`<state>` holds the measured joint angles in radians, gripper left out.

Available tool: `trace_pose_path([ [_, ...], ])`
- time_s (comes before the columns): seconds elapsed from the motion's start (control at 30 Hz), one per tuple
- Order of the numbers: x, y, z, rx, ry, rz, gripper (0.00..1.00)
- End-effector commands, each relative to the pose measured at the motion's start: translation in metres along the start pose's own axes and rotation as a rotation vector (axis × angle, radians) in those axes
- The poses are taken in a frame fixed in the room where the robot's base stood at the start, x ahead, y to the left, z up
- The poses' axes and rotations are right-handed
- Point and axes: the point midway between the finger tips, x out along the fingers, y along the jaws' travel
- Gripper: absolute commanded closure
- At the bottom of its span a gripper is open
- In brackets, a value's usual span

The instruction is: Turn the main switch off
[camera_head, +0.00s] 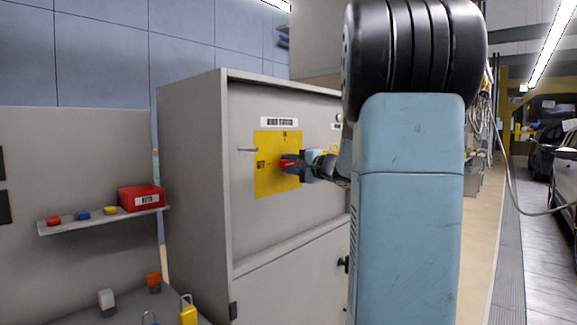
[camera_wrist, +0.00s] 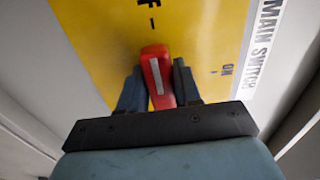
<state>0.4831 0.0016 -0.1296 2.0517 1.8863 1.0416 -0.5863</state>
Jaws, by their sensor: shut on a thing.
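The main switch's red handle (camera_wrist: 158,72) has a white stripe and sits on a yellow plate (camera_wrist: 105,35). In the wrist view my gripper (camera_wrist: 154,88) is shut on the handle, with one dark finger on each side. The handle's far end points roughly at the tick by a mark ending in F. The ON mark (camera_wrist: 227,69) lies off to the right, beside the MAIN SWITCH label (camera_wrist: 265,40). In the head view, the red handle (camera_head: 288,163) points left on the cabinet's yellow plate (camera_head: 270,184). My gripper (camera_head: 297,166) partly hides it there.
The grey cabinet (camera_head: 195,190) has a thin lever or pin (camera_head: 247,150) left of the plate. A shelf (camera_head: 100,221) at left holds small coloured blocks and a red box (camera_head: 141,197). A yellow padlock (camera_head: 188,314) stands below. A floor lane and cars are at right.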

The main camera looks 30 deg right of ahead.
Motion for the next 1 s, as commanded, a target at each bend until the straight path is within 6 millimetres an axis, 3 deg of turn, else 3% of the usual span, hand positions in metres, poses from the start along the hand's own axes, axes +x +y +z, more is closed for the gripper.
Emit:
trace_pose_path([
  [0.1, 0.000, 0.006, 0.002, 0.004, -0.004, 0.010, 0.98],
  [0.13, 0.000, 0.006, 0.001, 0.004, -0.003, 0.011, 0.64],
  [0.3, 0.000, 0.005, 0.001, 0.004, -0.002, 0.008, 0.48],
  [0.67, -0.005, 0.002, 0.000, 0.002, 0.001, 0.004, 0.47],
  [1.0, -0.061, 0.002, 0.000, 0.002, 0.003, 0.004, 0.47],
])
